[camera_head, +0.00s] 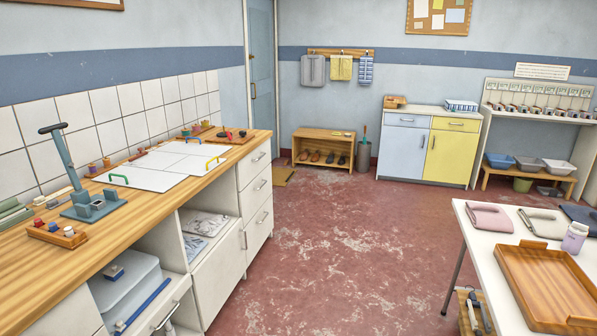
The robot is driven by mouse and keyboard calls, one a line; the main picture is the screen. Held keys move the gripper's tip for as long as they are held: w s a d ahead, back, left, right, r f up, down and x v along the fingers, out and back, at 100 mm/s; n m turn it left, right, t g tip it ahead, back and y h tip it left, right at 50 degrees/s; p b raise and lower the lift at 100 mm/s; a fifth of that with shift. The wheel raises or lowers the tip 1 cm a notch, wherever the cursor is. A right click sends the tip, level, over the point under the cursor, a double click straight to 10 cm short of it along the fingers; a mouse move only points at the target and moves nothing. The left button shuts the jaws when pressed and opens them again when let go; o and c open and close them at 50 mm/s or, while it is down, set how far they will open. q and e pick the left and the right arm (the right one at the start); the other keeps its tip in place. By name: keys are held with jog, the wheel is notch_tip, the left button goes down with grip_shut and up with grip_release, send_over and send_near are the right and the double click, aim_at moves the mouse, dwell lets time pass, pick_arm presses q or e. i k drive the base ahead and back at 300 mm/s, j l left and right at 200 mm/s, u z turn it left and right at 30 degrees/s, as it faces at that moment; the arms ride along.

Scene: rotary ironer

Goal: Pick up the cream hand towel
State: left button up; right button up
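A folded cream hand towel (541,223) lies flat on the white table (478,246) at the right. It sits between a folded pink towel (489,216) on its left and a dark blue folded cloth (581,214) on its right. A lilac bottle (574,238) stands close to its front right corner. Neither of my grippers shows in the head view.
A wooden tray (546,283) covers much of the table's near part. A long wooden counter (52,271) with drawers runs along the left. A low shoe bench (323,148) and a grey-yellow cabinet (429,147) stand at the back. The red floor between is clear.

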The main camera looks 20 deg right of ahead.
aim_at(547, 224)
jog(key=i+l+z, duration=0.25)
jog(key=i+z, duration=0.15)
jog(key=i, duration=0.2)
jog(key=i+z, duration=0.4)
jog(key=i, duration=0.2)
jog(key=i+z, duration=0.4)
jog(key=i, duration=0.25)
jog(key=i+j+z, duration=0.1)
jog(key=i+z, duration=0.4)
jog(key=i+j+z, duration=0.2)
jog(key=i+z, duration=0.15)
jog(key=z, duration=0.15)
jog(key=i+j+z, duration=0.65)
jog(key=j+z, duration=0.3)
